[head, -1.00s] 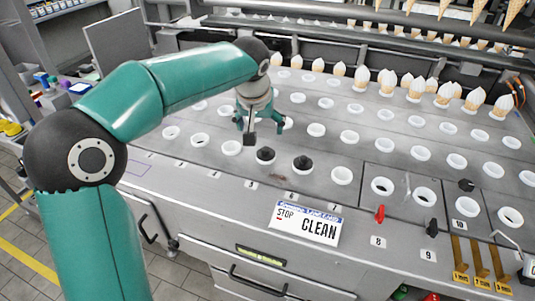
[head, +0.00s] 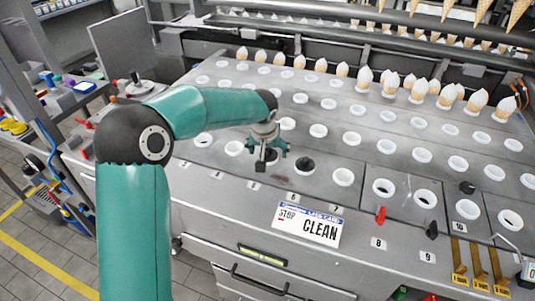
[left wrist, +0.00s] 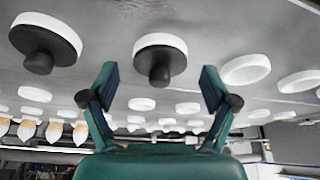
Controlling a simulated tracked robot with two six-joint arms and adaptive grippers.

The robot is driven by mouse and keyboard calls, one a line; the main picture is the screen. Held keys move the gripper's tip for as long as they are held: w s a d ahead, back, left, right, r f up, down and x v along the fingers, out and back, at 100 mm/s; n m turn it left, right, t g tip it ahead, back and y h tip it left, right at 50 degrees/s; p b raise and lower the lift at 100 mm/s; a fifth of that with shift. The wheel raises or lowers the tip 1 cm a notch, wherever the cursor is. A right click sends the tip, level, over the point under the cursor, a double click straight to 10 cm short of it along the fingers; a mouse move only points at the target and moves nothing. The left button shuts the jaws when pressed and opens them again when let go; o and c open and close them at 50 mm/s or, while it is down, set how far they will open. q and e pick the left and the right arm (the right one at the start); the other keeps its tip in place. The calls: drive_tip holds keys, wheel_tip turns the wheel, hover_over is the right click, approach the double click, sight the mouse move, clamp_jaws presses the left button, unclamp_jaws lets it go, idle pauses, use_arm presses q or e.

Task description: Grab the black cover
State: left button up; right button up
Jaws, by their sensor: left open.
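My left gripper (head: 269,160) is open and empty, low over the steel deck. It also shows in the left wrist view (left wrist: 160,97), with its two fingers spread. One black cover (left wrist: 159,65), a round cap with a knob on a white ring, lies ahead between the fingers, and I see no contact. In the head view the gripper partly hides it. A second black cover (head: 304,164) sits on the white ring just to the right; in the left wrist view it is at upper left (left wrist: 42,45). My right gripper is not in view.
Rows of empty white rings (head: 343,177) fill the deck. A CLEAN sign (head: 307,223) stands at the front edge. A small black piece (head: 467,187), a red knob (head: 380,215) and a black knob (head: 432,229) are to the right. White-topped cones (head: 365,78) line the back.

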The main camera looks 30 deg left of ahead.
use_arm(q)
drive_tip(key=c, duration=1)
drive_tip(key=shift+r, duration=0.1)
